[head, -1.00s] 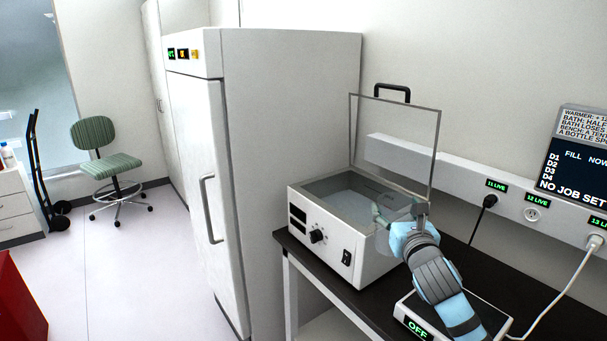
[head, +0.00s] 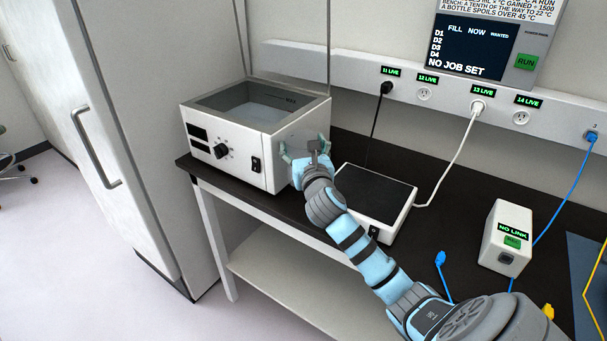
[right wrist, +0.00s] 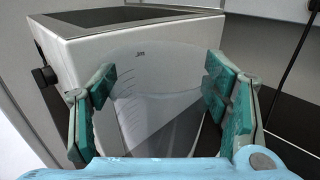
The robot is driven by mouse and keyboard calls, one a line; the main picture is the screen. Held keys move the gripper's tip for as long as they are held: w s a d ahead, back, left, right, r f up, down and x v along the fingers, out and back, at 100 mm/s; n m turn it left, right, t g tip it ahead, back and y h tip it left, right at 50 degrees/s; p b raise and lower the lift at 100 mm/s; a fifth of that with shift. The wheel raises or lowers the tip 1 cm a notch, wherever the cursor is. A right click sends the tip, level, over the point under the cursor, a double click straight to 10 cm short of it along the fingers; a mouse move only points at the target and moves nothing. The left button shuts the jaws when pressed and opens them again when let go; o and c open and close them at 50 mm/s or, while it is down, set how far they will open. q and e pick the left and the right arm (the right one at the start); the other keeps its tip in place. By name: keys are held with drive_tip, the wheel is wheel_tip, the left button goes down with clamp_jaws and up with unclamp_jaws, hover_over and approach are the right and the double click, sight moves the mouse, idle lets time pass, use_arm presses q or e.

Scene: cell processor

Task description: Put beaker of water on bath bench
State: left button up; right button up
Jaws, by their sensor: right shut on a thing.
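A clear beaker (right wrist: 165,110) with graduation marks is between the green-padded fingers of my right gripper (right wrist: 160,105) in the right wrist view. A faint level line shows in it. In the head view, my right gripper (head: 306,150) is at the right side of the white water bath (head: 240,170), and the beaker is mostly hidden. The bath stands on the black bench top (head: 310,215) with its clear lid raised and water inside. I cannot tell whether the beaker's base touches the bench. My left gripper is not in view.
A flat device with a black plate (head: 375,193) lies right of the bath, close to my right arm. A white NO LINK box (head: 505,238) and cables are further right. A wall screen (head: 475,45) and socket rail are behind. A tall white cabinet (head: 120,130) stands left.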

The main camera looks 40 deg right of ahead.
wheel_tip(320, 180, down, 6)
drive_tip(key=shift+f+b, duration=0.2)
drive_tip(key=shift+b, duration=0.95)
drive_tip(key=shift+r, duration=0.1)
drive_tip(key=o, duration=1.2)
drive_tip(key=shift+s+r, duration=0.1)
drive_tip(key=p+v, duration=0.1)
drive_tip(key=v, duration=1.1)
drive_tip(key=shift+p, duration=0.35)
